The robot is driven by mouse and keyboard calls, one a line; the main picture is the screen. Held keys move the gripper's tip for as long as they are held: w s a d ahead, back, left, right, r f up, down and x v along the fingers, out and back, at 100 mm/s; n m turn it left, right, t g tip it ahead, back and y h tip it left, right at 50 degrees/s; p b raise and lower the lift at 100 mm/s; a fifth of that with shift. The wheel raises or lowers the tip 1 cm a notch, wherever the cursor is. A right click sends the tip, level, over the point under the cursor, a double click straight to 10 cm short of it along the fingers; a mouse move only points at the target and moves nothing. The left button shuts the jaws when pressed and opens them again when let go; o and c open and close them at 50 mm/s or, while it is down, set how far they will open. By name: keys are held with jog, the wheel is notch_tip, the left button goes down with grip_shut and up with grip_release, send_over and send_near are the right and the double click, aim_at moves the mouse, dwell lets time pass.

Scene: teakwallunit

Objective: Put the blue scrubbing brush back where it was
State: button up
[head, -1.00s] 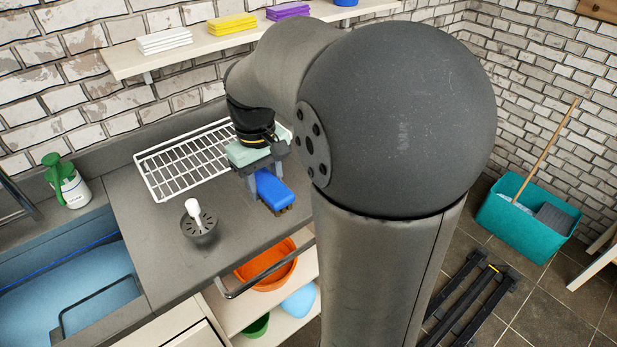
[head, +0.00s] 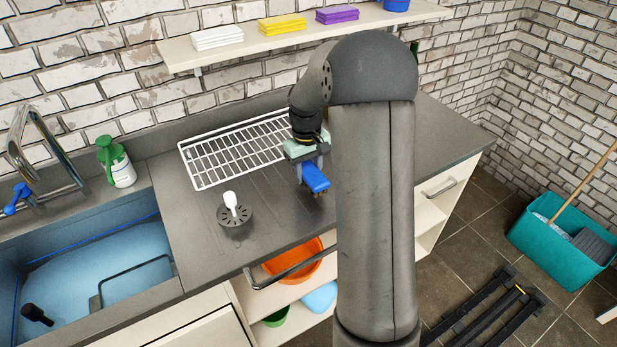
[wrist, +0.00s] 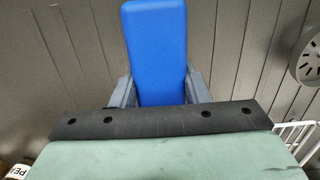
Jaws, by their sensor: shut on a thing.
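The blue scrubbing brush (head: 314,177) is held in my gripper (head: 311,168) above the grey counter (head: 265,220), right of the grey perforated holder. In the wrist view, the blue brush (wrist: 156,45) points away between the two fingers of my gripper (wrist: 160,90), which are shut on it. Its bristles are hidden in the wrist view. A small gap or contact between the brush and counter cannot be told.
A white wire rack (head: 215,160) lies at the back of the counter. A dark round holder with a white-handled brush (head: 234,222) stands front left. The sink (head: 95,255) is further left. A shelf with folded cloths (head: 280,25) runs along the wall above.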

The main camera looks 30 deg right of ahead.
aim_at(309, 179)
jog(key=shift+f, duration=1.65)
jog(key=shift+f, duration=0.2)
jog(key=o, duration=1.1)
jog(key=shift+r, duration=0.15)
